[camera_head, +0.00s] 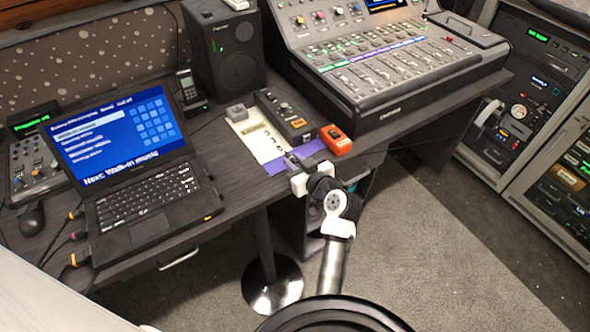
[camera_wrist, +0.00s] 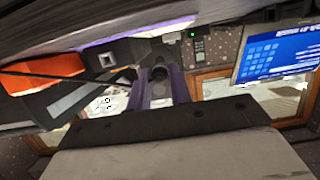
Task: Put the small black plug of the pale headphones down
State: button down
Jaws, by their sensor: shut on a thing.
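My gripper (camera_head: 293,163) is at the front edge of the desk, over the purple strip and just left of the orange box. In the wrist view its two fingers (camera_wrist: 159,84) are shut on a small dark round piece (camera_wrist: 159,73), which appears to be the black plug. A thin dark cable runs leftward from near the fingers in the wrist view. In the head view the plug is too small and hidden to make out. I cannot make out the pale headphones in either view.
An orange box (camera_head: 335,140) and a black control box (camera_head: 286,116) stand close to my gripper. A mixing console (camera_head: 385,60) is behind to the right, a speaker (camera_head: 226,50) behind, and an open laptop (camera_head: 135,165) to the left. Carpet (camera_head: 410,240) lies below the desk edge.

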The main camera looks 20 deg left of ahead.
notch_tip(320, 180, down, 4)
jog(key=shift+r, duration=0.1)
jog(key=shift+f+b, duration=0.35)
jog(key=shift+f, duration=0.1)
jog(key=c, duration=1.3)
grip_release()
jog(key=shift+r, duration=0.15)
